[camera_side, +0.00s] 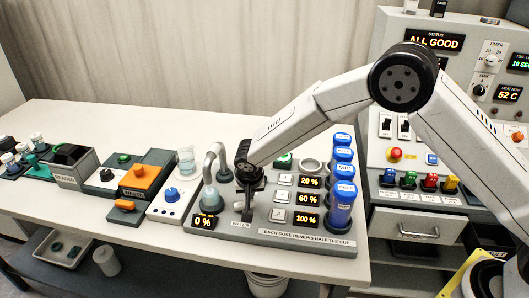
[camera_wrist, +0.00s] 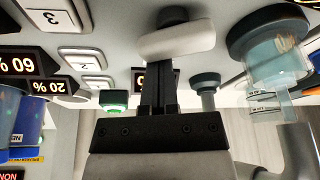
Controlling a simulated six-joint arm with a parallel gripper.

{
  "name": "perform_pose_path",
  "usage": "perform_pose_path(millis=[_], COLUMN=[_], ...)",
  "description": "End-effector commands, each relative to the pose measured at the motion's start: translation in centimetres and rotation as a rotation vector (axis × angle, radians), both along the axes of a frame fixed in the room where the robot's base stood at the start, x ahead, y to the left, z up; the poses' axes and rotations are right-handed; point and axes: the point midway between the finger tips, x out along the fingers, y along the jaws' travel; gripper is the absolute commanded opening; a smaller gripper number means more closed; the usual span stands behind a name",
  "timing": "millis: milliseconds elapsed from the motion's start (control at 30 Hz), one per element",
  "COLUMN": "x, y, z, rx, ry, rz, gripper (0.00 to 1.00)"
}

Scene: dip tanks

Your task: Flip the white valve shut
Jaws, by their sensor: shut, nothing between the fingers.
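The white valve (camera_wrist: 178,40) shows in the wrist view as a short rounded white bar on a dark stem, just beyond my fingertips. In the side view a small pale part of the valve (camera_side: 238,206) shows beside my fingers, and the rest is hidden behind them. My gripper (camera_side: 246,214) points down at the grey dosing panel, close to the valve. In the wrist view my gripper (camera_wrist: 158,72) has its dark fingers together with nothing between them. The tips overlap the lower edge of the white bar. I cannot tell whether they touch it.
The curved grey spout (camera_side: 214,156) and a clear cup (camera_wrist: 275,65) stand close beside the valve. The 0 % display (camera_side: 203,221) is at the panel's left. Numbered buttons (camera_side: 282,197), percent displays (camera_side: 307,199) and blue-capped tubes (camera_side: 342,205) stand to the right.

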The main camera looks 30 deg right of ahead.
Motion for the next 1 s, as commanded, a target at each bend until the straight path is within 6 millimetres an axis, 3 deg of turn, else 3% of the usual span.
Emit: perform_pose_path(millis=[1000], x=[-0.32], y=[-0.08], z=[-0.02], rx=[-0.001], ry=[0.0], rz=[-0.132], gripper=[0.0])
